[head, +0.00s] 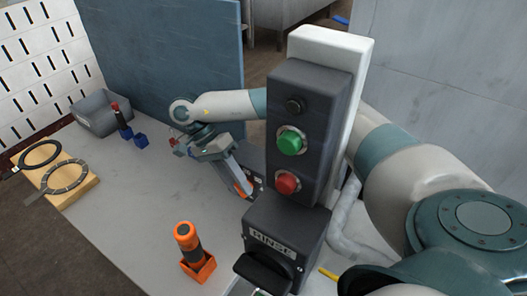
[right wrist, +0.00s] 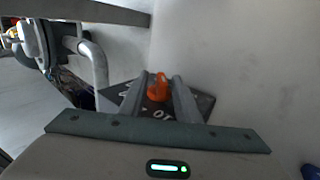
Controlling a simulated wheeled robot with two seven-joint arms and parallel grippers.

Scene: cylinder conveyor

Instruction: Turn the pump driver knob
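The orange pump driver knob (right wrist: 158,88) stands on a dark panel (right wrist: 205,104) with partly hidden white lettering in the right wrist view. My right gripper (right wrist: 160,78) has its two grey fingers apart, one on each side of the knob. A narrow gap seems to show on the right of the knob; contact on the left is hard to tell. In the head view my right gripper (head: 241,180) reaches down beside the knob (head: 243,188), left of the button column, which partly hides the dark panel. My left gripper is not in view.
The column carries a green button (head: 291,141) and a red button (head: 286,183), above a box marked RINSE (head: 284,238). An orange-black cylinder (head: 188,240) stands in an orange holder in front. A grey bin (head: 100,112) and a wooden block with rings (head: 75,192) are left.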

